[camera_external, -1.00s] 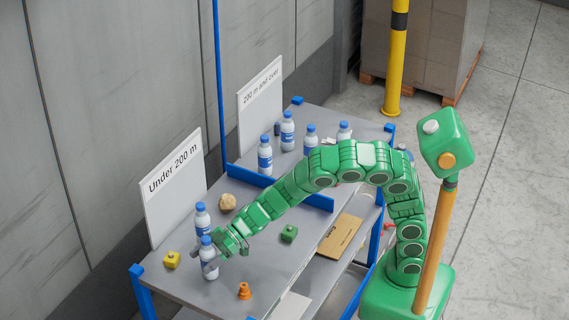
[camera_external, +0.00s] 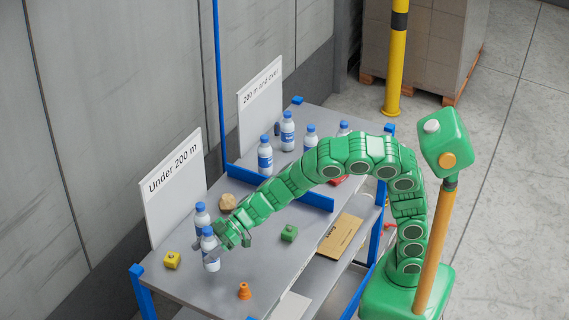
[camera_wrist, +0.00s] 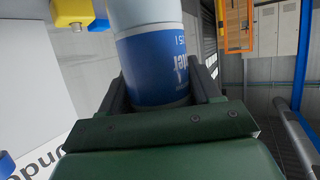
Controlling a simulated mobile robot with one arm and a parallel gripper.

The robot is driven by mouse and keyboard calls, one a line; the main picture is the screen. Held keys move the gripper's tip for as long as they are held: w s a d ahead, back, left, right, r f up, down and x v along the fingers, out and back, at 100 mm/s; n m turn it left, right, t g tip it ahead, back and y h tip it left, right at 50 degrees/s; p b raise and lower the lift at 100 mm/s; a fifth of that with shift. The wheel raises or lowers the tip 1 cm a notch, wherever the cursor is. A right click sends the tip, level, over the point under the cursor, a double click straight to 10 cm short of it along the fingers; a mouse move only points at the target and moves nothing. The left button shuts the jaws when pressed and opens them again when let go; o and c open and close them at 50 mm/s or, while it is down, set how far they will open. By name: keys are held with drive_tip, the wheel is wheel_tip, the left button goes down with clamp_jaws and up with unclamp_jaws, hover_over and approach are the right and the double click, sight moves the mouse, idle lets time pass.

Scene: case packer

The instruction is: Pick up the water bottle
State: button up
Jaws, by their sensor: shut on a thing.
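A white water bottle with a blue cap and blue label (camera_external: 211,262) is at the near end of the table, below the "Under 200 m" sign. My gripper (camera_external: 219,245) is shut on it from the right side. In the wrist view the bottle (camera_wrist: 153,65) fills the space between the two dark fingers (camera_wrist: 163,92). The bottle looks raised a little above the table, roughly upright. A second water bottle (camera_external: 201,219) stands just behind it, close by; whether they touch cannot be told.
Several more bottles (camera_external: 265,158) stand in the far section, beyond a blue divider (camera_external: 318,202). A yellow block (camera_external: 172,260), green block (camera_external: 289,233), orange piece (camera_external: 244,291) and tan lump (camera_external: 227,201) lie around the gripper. The sign "Under 200 m" (camera_external: 172,187) stands along the left edge.

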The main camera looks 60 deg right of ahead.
drive_tip(key=s+d+r, duration=0.1)
drive_tip(key=s+r, duration=0.1)
drive_tip(key=r, duration=0.1)
drive_tip(key=s+d+r, duration=0.1)
drive_tip(key=r, duration=0.1)
drive_tip(key=shift+s+d+r, duration=0.25)
drive_tip(key=shift+d, duration=0.05)
approach(215, 239)
drive_tip(key=s+a, duration=0.2)
drive_tip(key=s, duration=0.1)
drive_tip(key=shift+s+r, duration=0.2)
drive_tip(key=shift+s, duration=0.1)
